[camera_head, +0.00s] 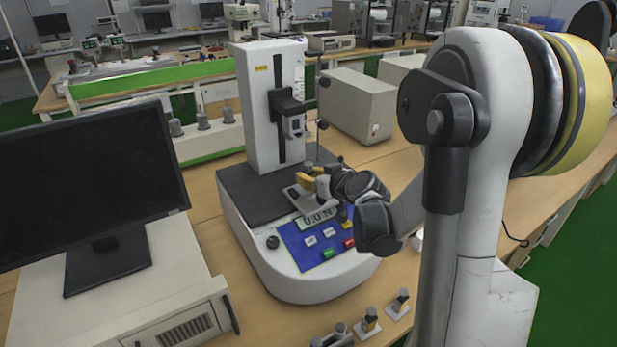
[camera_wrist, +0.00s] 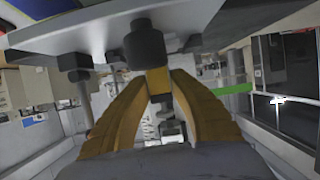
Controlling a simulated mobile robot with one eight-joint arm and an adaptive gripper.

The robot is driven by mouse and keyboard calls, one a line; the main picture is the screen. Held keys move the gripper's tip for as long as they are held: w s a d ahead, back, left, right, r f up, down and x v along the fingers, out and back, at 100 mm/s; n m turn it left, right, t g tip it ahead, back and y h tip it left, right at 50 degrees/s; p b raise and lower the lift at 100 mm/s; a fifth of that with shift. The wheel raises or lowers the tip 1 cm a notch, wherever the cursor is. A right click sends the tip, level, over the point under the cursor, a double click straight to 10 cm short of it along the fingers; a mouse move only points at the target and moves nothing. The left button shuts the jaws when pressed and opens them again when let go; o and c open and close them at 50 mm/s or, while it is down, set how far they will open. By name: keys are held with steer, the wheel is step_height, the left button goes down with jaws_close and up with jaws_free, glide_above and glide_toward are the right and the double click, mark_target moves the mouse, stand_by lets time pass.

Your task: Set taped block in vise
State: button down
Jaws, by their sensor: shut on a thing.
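My gripper (camera_head: 308,180) is over the dark bed of a white testing machine (camera_head: 290,270), in front of its column. In the wrist view its yellow fingers (camera_wrist: 157,82) are shut on a small dark block with a yellow tape band (camera_wrist: 158,79), the taped block. A pale grey plate with dark posts, seemingly the vise (camera_wrist: 100,32), is close by the fingertips. In the head view the grey plate (camera_head: 301,204) lies just below the gripper. The block is mostly hidden there. I cannot tell whether it touches the vise.
The machine's blue button panel (camera_head: 318,241) is in front of the bed, and its dark crosshead (camera_head: 289,105) is above. Small pieces with yellow bands (camera_head: 369,322) stand at the table's front. A monitor (camera_head: 90,185) is left and a beige box (camera_head: 357,105) behind right.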

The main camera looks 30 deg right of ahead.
steer(key=shift+f, duration=0.25)
steer(key=c, duration=1.3)
jaws_free()
steer(key=shift+r, duration=0.1)
steer(key=shift+o, duration=0.2)
